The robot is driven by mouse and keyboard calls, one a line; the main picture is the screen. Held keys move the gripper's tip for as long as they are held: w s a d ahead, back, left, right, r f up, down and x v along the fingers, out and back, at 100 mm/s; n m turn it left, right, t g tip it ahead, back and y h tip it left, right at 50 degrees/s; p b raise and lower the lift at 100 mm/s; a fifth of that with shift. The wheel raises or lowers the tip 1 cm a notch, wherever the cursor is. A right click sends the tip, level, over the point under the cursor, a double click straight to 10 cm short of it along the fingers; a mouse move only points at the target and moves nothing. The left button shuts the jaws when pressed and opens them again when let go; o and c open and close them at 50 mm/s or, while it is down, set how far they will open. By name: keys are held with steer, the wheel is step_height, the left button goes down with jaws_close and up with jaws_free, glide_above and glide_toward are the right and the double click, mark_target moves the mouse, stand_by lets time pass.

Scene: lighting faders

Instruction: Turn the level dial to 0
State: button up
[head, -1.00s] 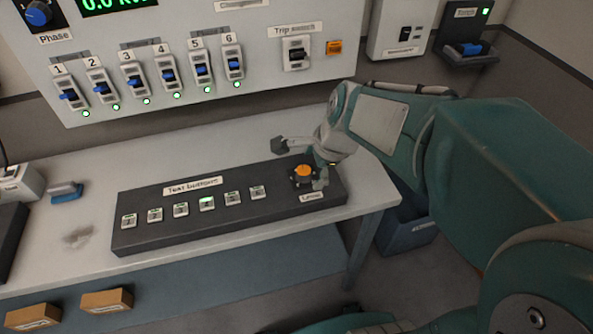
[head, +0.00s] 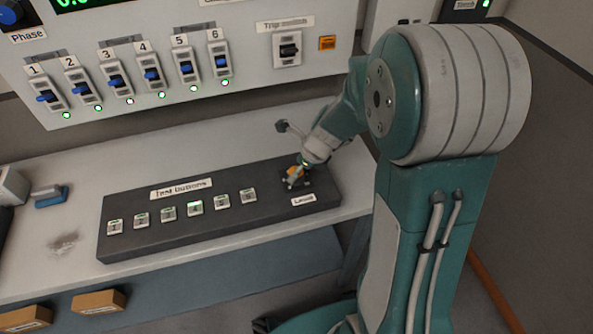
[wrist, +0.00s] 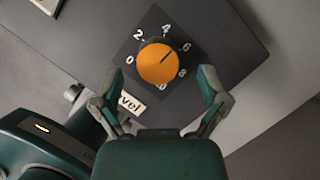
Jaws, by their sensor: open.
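The level dial is an orange round knob (wrist: 158,63) on a dark square plate with numbers around it. Its dark pointer line points up and right, near the 6. The 0 is on the knob's left side. My gripper (wrist: 160,76) is open, with one finger left and one right of the knob, apart from it in the picture. I cannot tell the height gap. In the head view the gripper (head: 297,174) is over the dial at the right end of the dark panel (head: 240,229), and mostly hides the knob.
A row of test buttons (head: 195,208) lies left of the dial, one lit green. Behind the table, a wall panel carries several blue faders (head: 152,74) and a trip switch (head: 289,48). A blue-grey item (head: 50,197) lies at the table's left.

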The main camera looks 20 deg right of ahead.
steer(key=shift+x, duration=0.9)
steer(key=shift+a+f, duration=0.15)
steer(key=shift+a, duration=0.05)
steer(key=shift+c, duration=0.4)
steer(key=c, duration=1.1)
